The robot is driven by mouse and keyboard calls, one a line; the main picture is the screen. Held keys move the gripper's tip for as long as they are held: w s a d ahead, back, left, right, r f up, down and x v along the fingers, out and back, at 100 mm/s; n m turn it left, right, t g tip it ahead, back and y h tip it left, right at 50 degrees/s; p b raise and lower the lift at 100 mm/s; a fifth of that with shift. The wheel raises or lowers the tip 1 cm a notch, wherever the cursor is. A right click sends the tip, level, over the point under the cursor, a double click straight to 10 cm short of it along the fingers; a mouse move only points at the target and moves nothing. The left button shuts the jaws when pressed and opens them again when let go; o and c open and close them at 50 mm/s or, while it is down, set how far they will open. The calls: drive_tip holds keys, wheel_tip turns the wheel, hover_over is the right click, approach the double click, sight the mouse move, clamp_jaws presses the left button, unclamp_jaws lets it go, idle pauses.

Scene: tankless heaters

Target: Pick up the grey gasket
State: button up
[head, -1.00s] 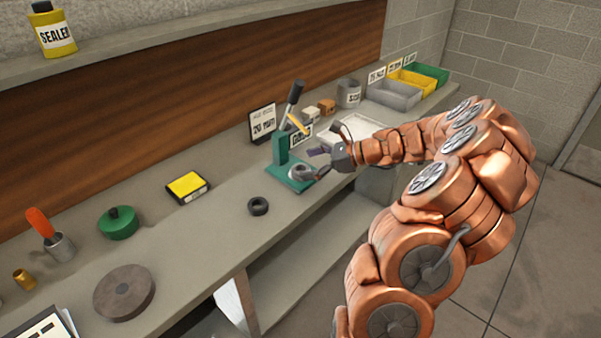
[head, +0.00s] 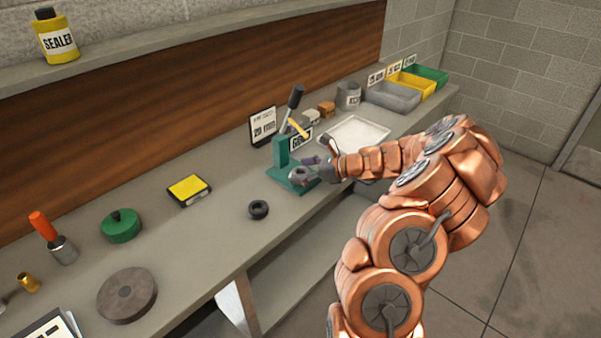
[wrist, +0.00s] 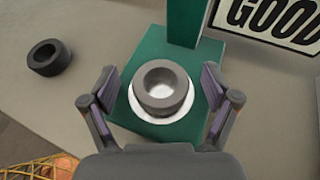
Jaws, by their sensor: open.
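The grey gasket (wrist: 162,87) is a thick ring. It sits on a white round seat (wrist: 187,106) on the base of a green press (wrist: 135,118). In the head view the gasket (head: 299,174) is small on the green press (head: 282,152), close to my gripper (head: 318,166). In the wrist view my gripper (wrist: 163,103) is open, with one finger on each side of the gasket and a gap on both sides. Whether the fingertips are down at the gasket's height is hard to tell.
A dark ring (wrist: 49,57) lies on the bench left of the press; it also shows in the head view (head: 258,209). A "GOOD" sign (wrist: 272,18) stands behind right. A white tray (head: 352,133) lies beyond the press. A yellow-topped box (head: 188,189) sits further left.

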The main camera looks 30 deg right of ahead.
drive_tip(key=shift+w, duration=0.1)
drive_tip(key=c, duration=1.4)
